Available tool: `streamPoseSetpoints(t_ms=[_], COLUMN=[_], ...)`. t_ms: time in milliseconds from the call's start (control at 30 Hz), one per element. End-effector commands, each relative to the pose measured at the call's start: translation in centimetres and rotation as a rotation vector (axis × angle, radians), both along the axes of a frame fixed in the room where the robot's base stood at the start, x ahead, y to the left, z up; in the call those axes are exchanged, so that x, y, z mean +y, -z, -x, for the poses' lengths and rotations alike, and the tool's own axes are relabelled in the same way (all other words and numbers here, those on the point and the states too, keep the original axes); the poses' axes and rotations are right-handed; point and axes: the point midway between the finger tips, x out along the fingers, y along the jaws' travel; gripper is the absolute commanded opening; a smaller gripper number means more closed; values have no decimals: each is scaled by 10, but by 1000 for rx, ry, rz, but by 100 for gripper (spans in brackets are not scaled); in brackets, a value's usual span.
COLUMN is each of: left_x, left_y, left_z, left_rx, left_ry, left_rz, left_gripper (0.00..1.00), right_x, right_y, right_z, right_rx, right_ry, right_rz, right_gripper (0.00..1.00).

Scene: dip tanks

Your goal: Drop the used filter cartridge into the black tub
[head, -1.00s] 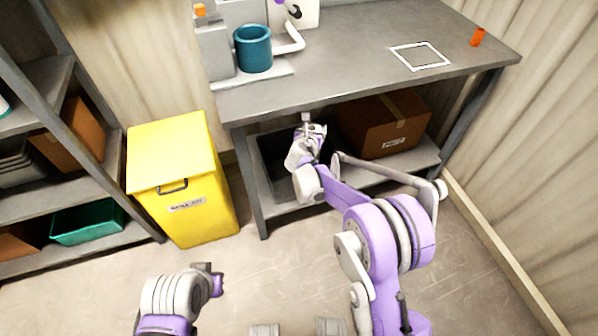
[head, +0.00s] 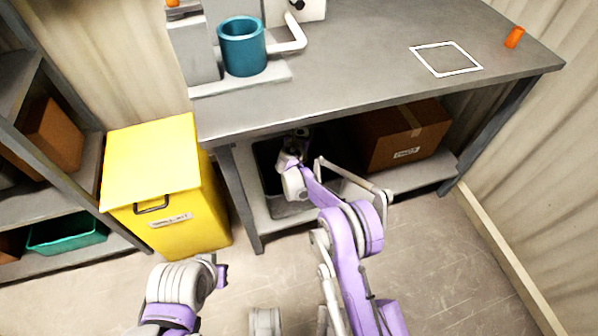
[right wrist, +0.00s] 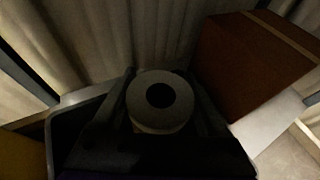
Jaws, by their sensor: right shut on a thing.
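The black tub (head: 266,172) sits on the lower shelf under the workbench, and its rim also shows in the right wrist view (right wrist: 49,140). My right gripper (head: 298,137) is under the bench top, above the tub. In the right wrist view its fingers (right wrist: 161,92) are shut on the filter cartridge (right wrist: 144,122), a pale round piece with a dark centre hole. The tub's inside is dark and mostly hidden by my arm. My left gripper (head: 221,274) is low in the head view, away from the bench; its jaws are not clear.
A brown cardboard box (head: 385,145) stands right of the tub on the shelf. The bench top (head: 340,75) is close overhead. A yellow bin (head: 165,190) stands left of the bench. A teal pot (head: 242,48) and an orange piece (head: 514,37) are on the bench.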

Motion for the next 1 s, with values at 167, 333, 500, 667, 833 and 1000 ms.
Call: streamPoseSetpoints(t_ms=[167, 333, 500, 667, 833, 1000], left_x=[0, 0, 0, 0, 0, 0], left_y=[6, 15, 21, 22, 22, 22], left_z=[0, -2, -2, -3, -3, -3], left_rx=[2, 5, 7, 7, 7, 7], left_ry=[0, 0, 0, 0, 0, 0], left_rz=[0, 0, 0, 0, 0, 0], left_gripper=[0, 0, 0, 0, 0, 0], right_x=[0, 0, 0, 0, 0, 0], right_y=[15, 35, 52, 56, 56, 56], right_z=[0, 0, 0, 0, 0, 0], right_rx=[0, 0, 0, 0, 0, 0], right_ry=[0, 0, 0, 0, 0, 0], right_rz=[0, 1, 1, 1, 1, 1], right_gripper=[0, 0, 0, 0, 0, 100])
